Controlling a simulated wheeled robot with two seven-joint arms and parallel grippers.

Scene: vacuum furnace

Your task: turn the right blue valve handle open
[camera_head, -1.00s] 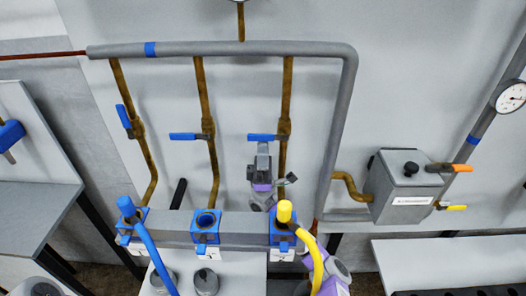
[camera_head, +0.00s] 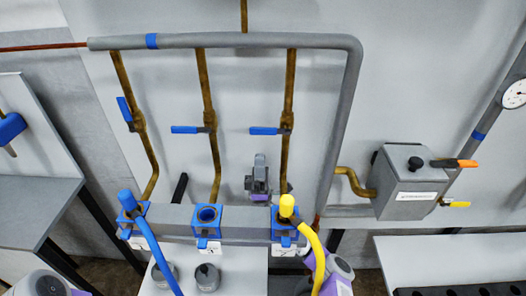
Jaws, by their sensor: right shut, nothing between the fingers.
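The right blue valve handle (camera_head: 269,131) lies level, pointing left from its valve on the right brown vertical pipe (camera_head: 289,85), across the pipe. My right gripper (camera_head: 260,160) is below this handle, pointing up, with a visible gap between them. It is shut and empty. The middle blue handle (camera_head: 186,130) also lies level, across its pipe. The left blue handle (camera_head: 124,109) is tilted steeply, nearly along its pipe. My left gripper is not in view.
A grey manifold with blue fittings (camera_head: 208,215) runs below the valves. A blue hose (camera_head: 155,255) and a yellow hose (camera_head: 317,255) rise from the front. A grey box (camera_head: 411,185) with orange and yellow handles is at the right. The wall around the right handle is clear.

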